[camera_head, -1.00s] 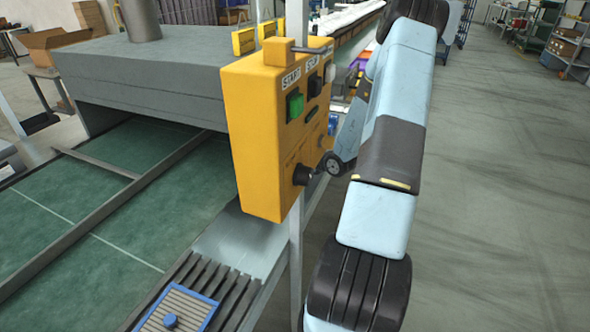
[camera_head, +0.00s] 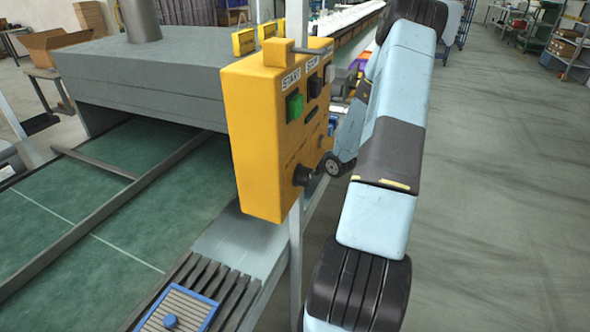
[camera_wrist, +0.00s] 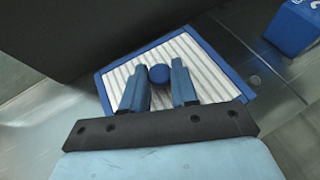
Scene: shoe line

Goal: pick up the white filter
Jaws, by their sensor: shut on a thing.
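The white filter (camera_wrist: 206,76) lies under my gripper in the wrist view. It has white pleats, a blue square frame and a round blue knob (camera_wrist: 158,74) in its middle. My gripper (camera_wrist: 159,79) has its two blue fingers on either side of the knob and is shut on it. The fingers cover part of the pleats, and the palm hides the near edge of the frame. In the head view my gripper and the white filter are not visible; the yellow control box blocks part of the view beside my arm.
A tan-pleated filter (camera_head: 183,311) with a blue frame sits on the slotted rack at the bottom of the head view. A yellow control box (camera_head: 262,150) on a post stands close beside my arm. A blue object (camera_wrist: 292,27) is near the filter. Open floor lies right.

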